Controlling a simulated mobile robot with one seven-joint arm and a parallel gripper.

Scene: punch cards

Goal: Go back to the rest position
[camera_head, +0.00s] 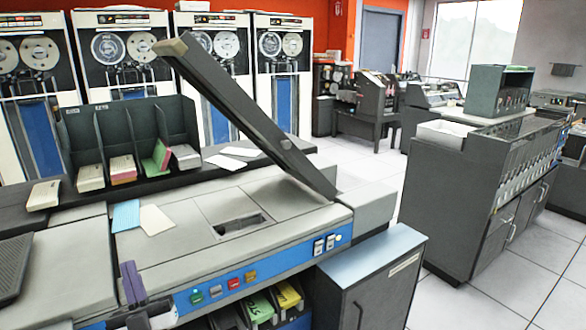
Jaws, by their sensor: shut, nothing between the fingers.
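My gripper (131,268) shows at the bottom left, in front of the card machine (290,212). Its purple fingers point up and are together, with nothing held. The lower part of my gripper is cut off by the bottom edge of the picture. A blue card (126,216) and a cream card (155,220) lie flat on the machine's top, beyond my gripper and apart from it. The machine's long dark lid (250,115) stands raised and slanted.
A dark divided rack (125,132) holds several card stacks behind the machine. Colored buttons (234,283) line its blue front strip. A grey cabinet (370,280) stands at its right. A card sorter (480,170) stands farther right, with clear tiled floor between.

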